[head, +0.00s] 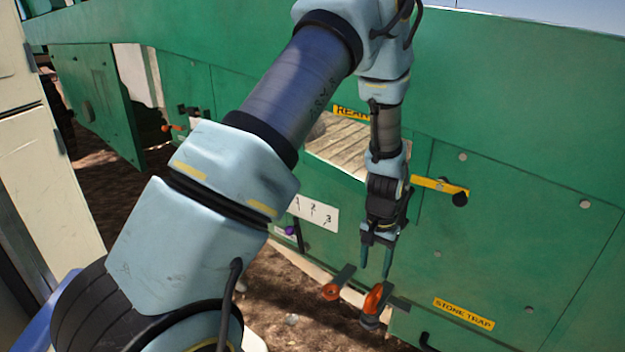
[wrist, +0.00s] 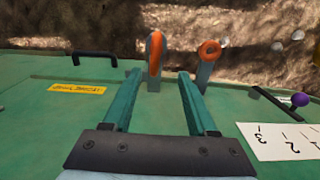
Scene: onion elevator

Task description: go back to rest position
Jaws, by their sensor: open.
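My gripper (head: 376,258) hangs pointing down in front of the green machine's side panel (head: 520,210). Its two green fingers are apart with nothing between them; they also show in the wrist view (wrist: 156,98). In the head view the fingertips are just above two orange-topped handles. One orange handle (head: 373,300) is at the right and the other orange handle (head: 332,290) at the left. In the wrist view the handles (wrist: 154,52) (wrist: 208,52) lie beyond the fingertips. I cannot tell whether a finger touches one.
A yellow stone trap label (head: 464,313) and a yellow lever (head: 440,187) with a black knob are on the panel. A purple knob (head: 290,230) sits by a white numbered plate (head: 314,213). A green door (head: 98,95) stands open at the left. Bare ground lies below.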

